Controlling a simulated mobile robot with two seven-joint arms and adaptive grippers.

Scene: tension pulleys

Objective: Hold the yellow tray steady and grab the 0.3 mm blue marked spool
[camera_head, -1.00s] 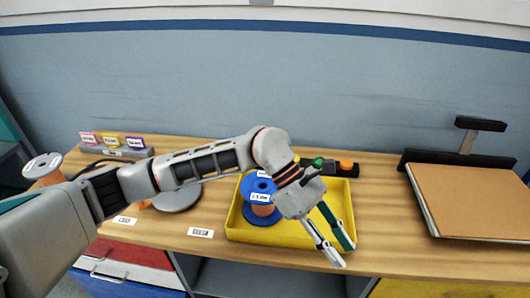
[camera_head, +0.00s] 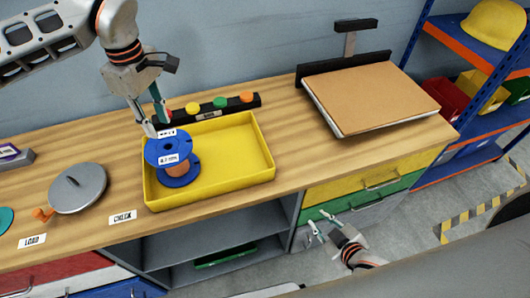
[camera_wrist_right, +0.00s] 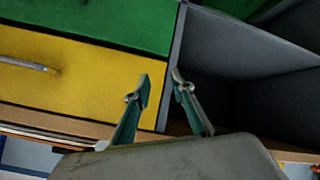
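The yellow tray (camera_head: 235,170) lies on the wooden bench in the head view. A blue spool (camera_head: 168,147) with orange wire stands upright in its left part, with white labels too small to read surely. My left gripper (camera_head: 158,127) is at the tray's back left corner, just behind the spool. Its fingers are apart; whether they touch the tray rim is unclear. My right gripper (camera_head: 322,228) is open and empty, below the bench edge in front of the drawers. It also shows open in the right wrist view (camera_wrist_right: 158,85).
A row of coloured knobs (camera_head: 221,103) stands behind the tray. A grey round disc (camera_head: 78,188) lies to the left, near the LOAD label (camera_head: 32,240). A brown board (camera_head: 370,92) lies at the right. The bench between tray and board is clear.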

